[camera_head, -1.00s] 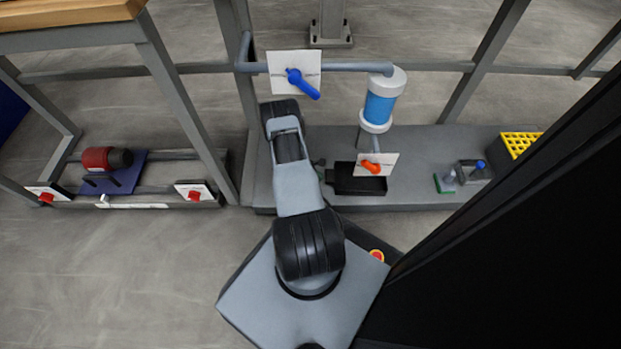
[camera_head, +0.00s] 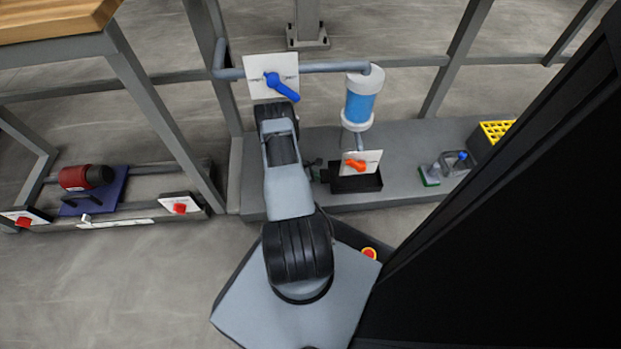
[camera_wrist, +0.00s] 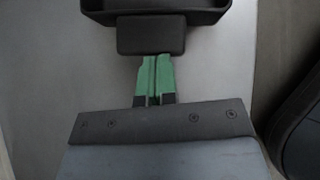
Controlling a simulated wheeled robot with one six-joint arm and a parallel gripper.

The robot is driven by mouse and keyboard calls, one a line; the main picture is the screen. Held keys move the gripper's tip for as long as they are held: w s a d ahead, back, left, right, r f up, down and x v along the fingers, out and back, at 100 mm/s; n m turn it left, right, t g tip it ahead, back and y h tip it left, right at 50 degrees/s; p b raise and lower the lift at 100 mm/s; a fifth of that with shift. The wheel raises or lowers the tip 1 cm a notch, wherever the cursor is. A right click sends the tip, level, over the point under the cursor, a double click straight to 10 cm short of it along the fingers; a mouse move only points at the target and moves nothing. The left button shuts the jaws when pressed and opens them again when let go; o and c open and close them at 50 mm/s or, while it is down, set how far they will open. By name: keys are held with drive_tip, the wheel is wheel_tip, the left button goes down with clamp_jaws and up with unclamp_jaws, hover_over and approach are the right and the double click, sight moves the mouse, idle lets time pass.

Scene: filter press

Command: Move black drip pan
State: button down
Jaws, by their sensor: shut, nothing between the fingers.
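The black drip pan (camera_head: 368,184) lies on the grey bench, below the orange-handled valve (camera_head: 355,165) and the blue-and-white cylinder (camera_head: 360,103). Part of the pan is hidden behind the valve's white plate. In the wrist view the pan's rim (camera_wrist: 200,16) shows at the top, with its block-like handle (camera_wrist: 150,36) pointing toward me. My gripper (camera_head: 315,172) is at the pan's left side in the head view. In the wrist view the green fingers of my gripper (camera_wrist: 154,62) are together and empty, their tips at the handle's near edge. I cannot tell whether they touch it.
The grey bench (camera_head: 405,160) is clear right of the pan up to a green-based item (camera_head: 429,176), a clear bottle (camera_head: 456,163) and a yellow crate (camera_head: 496,131). A blue-handled valve (camera_head: 280,86) and pipe stand above my arm. A frame post (camera_head: 165,115) is left.

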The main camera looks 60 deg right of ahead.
drive_tip(key=p+v, duration=0.5)
drive_tip(key=v, duration=0.9)
drive_tip(key=w+a+r+m+t+p, duration=0.15)
drive_tip(key=w+a+r+p, duration=0.35)
drive_tip(key=r, duration=0.9)
drive_tip(key=w+a+r+m+t+y+p, duration=0.15)
drive_tip(key=r+p, duration=0.45)
drive_tip(key=r, duration=0.8)
drive_tip(key=w+a+r+m+t+h+p, duration=0.15)
drive_tip(key=w+a+r+p, duration=0.35)
drive_tip(key=r, duration=0.9)
drive_tip(key=s+a+r+m+t+y+p, duration=0.1)
drive_tip(key=s+a+r+p, duration=0.3)
drive_tip(key=r, duration=0.8)
drive_tip(key=s+a+r+m+t+y+p, duration=0.1)
drive_tip(key=s+a+r+t+y+p, duration=0.1)
drive_tip(key=a+r+p, duration=0.7)
drive_tip(key=s+a+r+m+t+y+p, duration=0.1)
drive_tip(key=s+a+r+p, duration=0.5)
drive_tip(key=r, duration=1)
drive_tip(key=shift+a+m+t+y+p, duration=0.45)
drive_tip(key=shift+a+t+y, duration=0.55)
drive_tip(key=shift+a, duration=0.55)
drive_tip(key=shift+s+f, duration=0.1)
drive_tip(key=shift+s, duration=0.05)
